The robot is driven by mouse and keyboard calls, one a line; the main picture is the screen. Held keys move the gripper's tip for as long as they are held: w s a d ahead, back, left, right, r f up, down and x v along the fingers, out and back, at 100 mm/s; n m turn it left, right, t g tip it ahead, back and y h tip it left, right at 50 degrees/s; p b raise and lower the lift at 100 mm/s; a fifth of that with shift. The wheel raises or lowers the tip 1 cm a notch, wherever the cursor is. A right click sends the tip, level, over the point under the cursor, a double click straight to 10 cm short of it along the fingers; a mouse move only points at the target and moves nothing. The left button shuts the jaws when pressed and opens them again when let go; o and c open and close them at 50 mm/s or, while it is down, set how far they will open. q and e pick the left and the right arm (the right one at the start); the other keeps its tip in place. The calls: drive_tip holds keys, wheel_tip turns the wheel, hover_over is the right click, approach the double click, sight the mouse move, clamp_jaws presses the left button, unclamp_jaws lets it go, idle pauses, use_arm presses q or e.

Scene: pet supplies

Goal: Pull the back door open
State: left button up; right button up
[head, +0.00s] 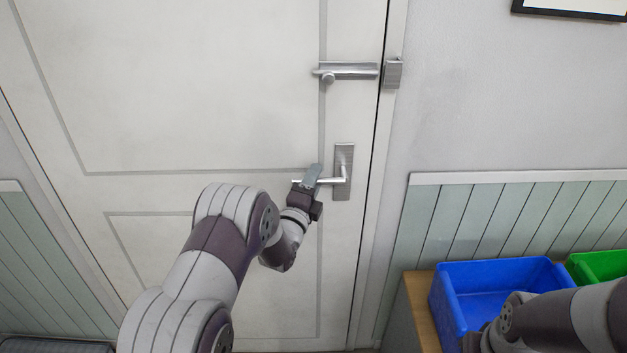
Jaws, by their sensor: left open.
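The white panelled back door (200,90) fills the left and middle of the head view and looks shut in its frame. Its metal lever handle (340,181) sticks out to the left from an upright plate near the right edge. My left gripper (312,178) is open at the free end of the lever, with a finger in front of it. I cannot tell whether it touches the lever. A metal slide bolt (348,71) is higher on the door, beside a catch (393,73) on the frame.
A blue bin (500,272) and a green bin (598,265) stand on a wooden-topped unit (420,300) right of the door. Green wall panelling (480,215) runs behind them. A dark slatted item (55,346) lies at the bottom left.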

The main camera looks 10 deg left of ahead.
sight(320, 197)
use_arm(q)
clamp_jaws()
drive_tip(key=shift+f+b, duration=0.3)
drive_tip(key=shift+b, duration=0.2)
drive_tip(key=shift+w+d+f+n+t+y+b, duration=0.1)
drive_tip(key=shift+d+f+n+t+y+b, duration=0.35)
drive_tip(key=shift+n+b, duration=1.5)
drive_tip(key=shift+d+f+n+t+y+b, duration=0.1)
drive_tip(key=shift+f+n+t+y+b, duration=0.3)
drive_tip(key=shift+f+n+y+b, duration=1.45)
drive_tip(key=shift+w+d+r+n+t+h+b, duration=0.1)
drive_tip(key=shift+d+r+n+t+h+b, duration=0.6)
drive_tip(key=shift+b, duration=2.25)
drive_tip(key=shift+a+f+n+g+y, duration=0.25)
drive_tip(key=shift+a+f+n+y, duration=0.15)
drive_tip(key=shift+a+f, duration=0.1)
